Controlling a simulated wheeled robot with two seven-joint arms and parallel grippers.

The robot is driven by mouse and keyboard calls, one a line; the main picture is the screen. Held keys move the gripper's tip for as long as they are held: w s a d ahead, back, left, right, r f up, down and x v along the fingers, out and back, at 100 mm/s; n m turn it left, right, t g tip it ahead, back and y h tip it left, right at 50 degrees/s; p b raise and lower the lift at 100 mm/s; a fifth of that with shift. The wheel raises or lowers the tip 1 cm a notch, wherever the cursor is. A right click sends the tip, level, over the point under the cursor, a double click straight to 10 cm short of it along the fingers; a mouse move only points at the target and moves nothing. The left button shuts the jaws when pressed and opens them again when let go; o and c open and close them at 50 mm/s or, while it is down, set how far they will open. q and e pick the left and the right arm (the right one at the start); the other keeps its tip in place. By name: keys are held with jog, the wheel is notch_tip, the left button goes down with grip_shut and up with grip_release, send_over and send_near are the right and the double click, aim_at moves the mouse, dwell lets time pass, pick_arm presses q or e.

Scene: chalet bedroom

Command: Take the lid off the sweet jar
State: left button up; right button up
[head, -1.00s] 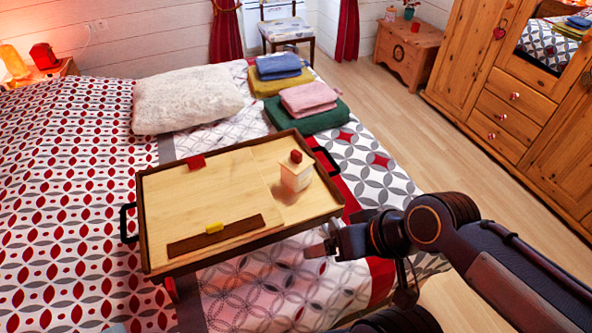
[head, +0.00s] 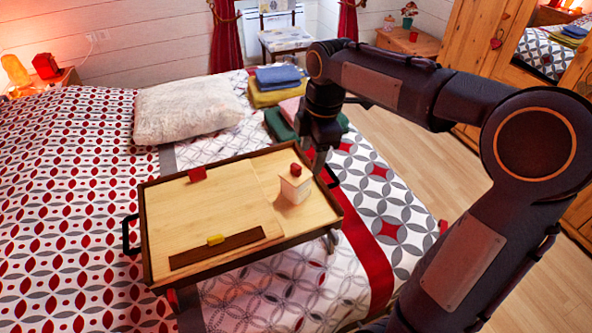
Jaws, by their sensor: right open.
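The sweet jar (head: 293,188) stands upright near the right end of a wooden bed tray (head: 157,249). It is small and pale, and its lid (head: 295,170) with a red knob sits on top. My right gripper (head: 318,170) points down just right of and behind the jar, near the tray's right edge. It is open, and I see nothing held in it. Its fingertips are small and partly hard to make out. My left gripper is not in view.
A red block (head: 197,174) and a yellow block (head: 215,240) are on the tray. Folded towels (head: 282,128) and a white pillow (head: 187,104) lie behind it on the bed. The tray's middle surface is mostly clear.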

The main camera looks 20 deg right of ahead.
aim_at(296, 165)
jog(key=w+n, duration=0.1)
jog(key=w, duration=0.1)
jog(key=w+f+n, duration=0.1)
jog(key=w+n, duration=0.1)
jog(key=w+f+n+g+h, duration=0.1)
jog(key=w+n, duration=0.1)
jog(key=w, duration=0.1)
jog(key=shift+a, duration=0.15)
jog(key=shift+n, duration=0.3)
jog(key=f, duration=0.5)
jog(key=f+p, duration=0.1)
jog(key=f, duration=0.2)
jog(key=shift+w, duration=0.4)
jog(key=shift+r, duration=0.1)
jog(key=c, duration=1)
jog(key=shift+c, duration=0.2)
